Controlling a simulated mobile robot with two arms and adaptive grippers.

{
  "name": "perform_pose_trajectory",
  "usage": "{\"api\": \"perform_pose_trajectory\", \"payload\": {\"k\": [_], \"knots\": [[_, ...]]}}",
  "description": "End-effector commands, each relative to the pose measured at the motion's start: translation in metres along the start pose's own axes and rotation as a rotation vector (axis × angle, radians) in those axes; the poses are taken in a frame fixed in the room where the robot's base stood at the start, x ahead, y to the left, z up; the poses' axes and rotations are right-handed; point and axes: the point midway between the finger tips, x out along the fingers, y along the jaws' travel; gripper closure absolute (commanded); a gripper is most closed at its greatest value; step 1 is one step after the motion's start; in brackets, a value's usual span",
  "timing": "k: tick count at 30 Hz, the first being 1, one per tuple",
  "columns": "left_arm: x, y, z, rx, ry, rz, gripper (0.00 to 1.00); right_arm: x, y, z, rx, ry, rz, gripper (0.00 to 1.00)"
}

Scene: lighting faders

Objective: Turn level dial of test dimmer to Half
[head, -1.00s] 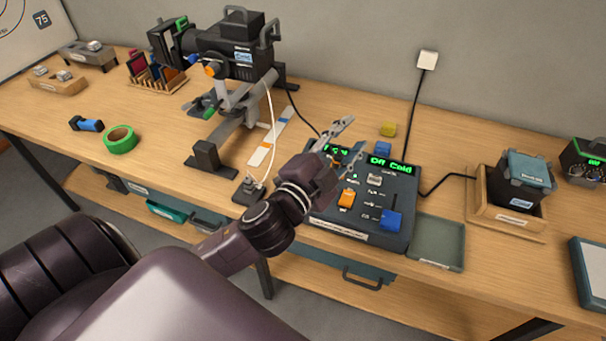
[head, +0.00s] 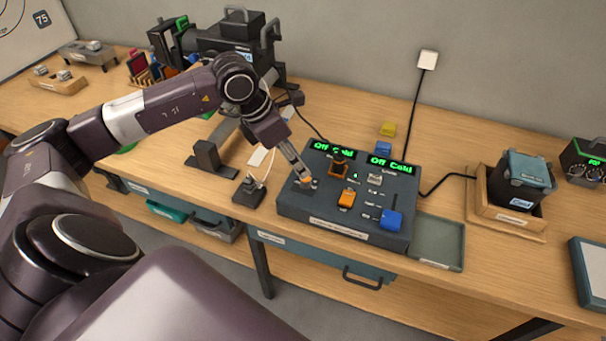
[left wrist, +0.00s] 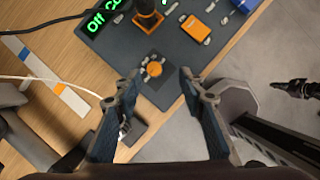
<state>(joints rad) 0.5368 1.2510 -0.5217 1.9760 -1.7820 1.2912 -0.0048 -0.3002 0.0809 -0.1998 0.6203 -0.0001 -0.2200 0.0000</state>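The test dimmer is most likely the dark console (head: 290,208) with two green displays; the right display (head: 391,164) reads "Off Cold", the left one (head: 333,149) appears to read the same. An orange round dial (left wrist: 154,69) sits at the console's corner in the left wrist view. My left gripper (head: 303,180) points down at the console's left side; in the left wrist view its fingers (left wrist: 160,82) are open, apart on either side below the dial, with nothing between them. A dark jointed shape (left wrist: 300,89) at the right may be my right gripper; its fingers are unclear.
The console also carries a dark upright post (head: 338,160), an orange block control (head: 346,199) and a blue one (head: 391,219). A grey-green tray (head: 437,243) lies to its right. A small black stand (head: 249,190) with a white cable is close at left.

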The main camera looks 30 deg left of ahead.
Motion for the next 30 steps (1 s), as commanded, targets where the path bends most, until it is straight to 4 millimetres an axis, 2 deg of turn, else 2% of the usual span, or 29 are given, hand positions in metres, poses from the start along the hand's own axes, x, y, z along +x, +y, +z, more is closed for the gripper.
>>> {"api": "perform_pose_trajectory", "payload": {"k": [1,5,12,18,28,30], "knots": [[-0.002,0.007,-0.004,0.001,0.018,0.02,0.63,-0.001,0.0,0.0,0.0,0.001,0.0,1.0],[0.006,0.011,-0.007,0.0,0.032,0.029,0.63,-0.006,-0.001,-0.001,0.0,0.001,-0.001,1.0],[0.044,0.01,-0.008,-0.002,0.031,0.025,0.63,-0.02,0.0,-0.003,0.0,0.001,-0.001,1.0],[0.068,0.011,-0.009,-0.001,0.029,0.027,0.63,-0.026,-0.001,-0.003,0.0,0.001,-0.001,1.0],[0.075,0.011,-0.009,0.001,0.028,0.027,0.63,-0.026,-0.001,-0.003,0.001,0.001,-0.002,1.0],[0.075,0.011,-0.009,0.001,0.028,0.027,0.68,-0.026,-0.001,-0.003,0.001,0.001,-0.002,1.0]]}}
